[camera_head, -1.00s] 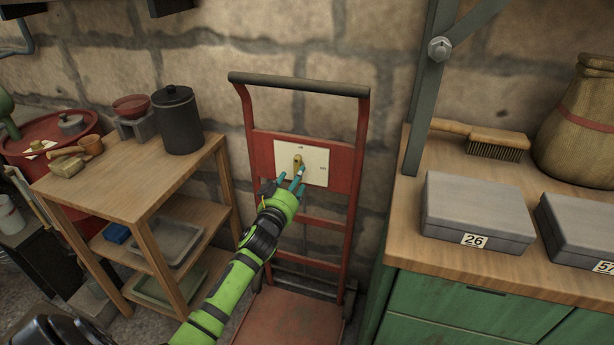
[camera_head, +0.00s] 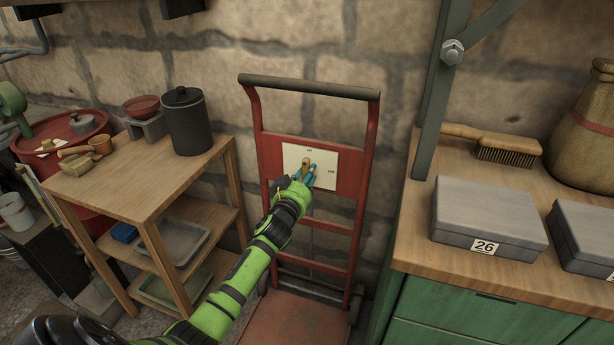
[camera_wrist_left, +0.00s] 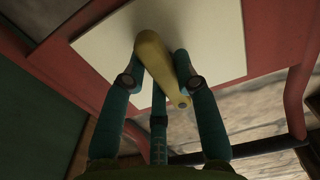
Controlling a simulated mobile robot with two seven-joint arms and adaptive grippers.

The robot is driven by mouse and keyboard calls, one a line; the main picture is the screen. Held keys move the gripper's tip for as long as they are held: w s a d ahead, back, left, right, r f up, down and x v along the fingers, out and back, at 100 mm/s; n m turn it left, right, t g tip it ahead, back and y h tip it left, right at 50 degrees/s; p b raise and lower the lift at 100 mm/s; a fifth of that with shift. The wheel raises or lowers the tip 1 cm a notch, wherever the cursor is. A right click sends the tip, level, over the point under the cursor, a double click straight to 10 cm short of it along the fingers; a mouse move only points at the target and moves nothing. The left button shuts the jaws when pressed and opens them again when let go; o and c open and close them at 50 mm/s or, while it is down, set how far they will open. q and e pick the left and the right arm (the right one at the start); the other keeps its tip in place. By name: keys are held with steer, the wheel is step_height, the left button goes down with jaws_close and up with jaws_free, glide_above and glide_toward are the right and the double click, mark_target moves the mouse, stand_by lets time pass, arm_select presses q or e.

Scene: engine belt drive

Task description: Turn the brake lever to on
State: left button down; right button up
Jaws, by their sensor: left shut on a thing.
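The brake lever (camera_head: 306,163) is a small brass-yellow handle on a pale square plate (camera_head: 329,172), which is fixed to the red hand truck. It points roughly upward on the plate in the head view. My left gripper (camera_head: 304,175) is at the lever, its teal fingers shut on it. Small marks sit at the plate's top and right edges, too small to read. The gripper hides the plate's lower left. My right gripper is not in view.
The red hand truck (camera_head: 368,135) leans near the stone wall. A wooden shelf (camera_head: 150,178) with a dark canister (camera_head: 187,122) stands to the left. A green cabinet (camera_head: 470,309) with grey boxes (camera_head: 488,213) and a brush (camera_head: 505,148) stands to the right.

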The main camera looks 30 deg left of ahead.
arm_select(q)
steer(key=shift+m, duration=0.3)
steer(key=m, duration=0.2)
steer(key=shift+a+m, duration=0.1)
steer(key=shift+m, duration=0.2)
steer(key=m, duration=0.2)
steer(key=shift+m+p, duration=0.3)
steer(key=shift+m, duration=0.1)
steer(key=shift+a+m, duration=0.1)
steer(key=shift+m, duration=0.3)
steer(key=m, duration=0.5)
steer(key=shift+a+m, duration=0.15)
steer(key=shift+m, duration=0.15)
steer(key=m, duration=0.5)
steer(key=shift+s+a, duration=0.1)
steer(key=shift+a, duration=0.05)
steer(key=shift+m, duration=0.4)
steer(key=c, duration=0.9)
jaws_free()
steer(key=shift+c, duration=0.2)
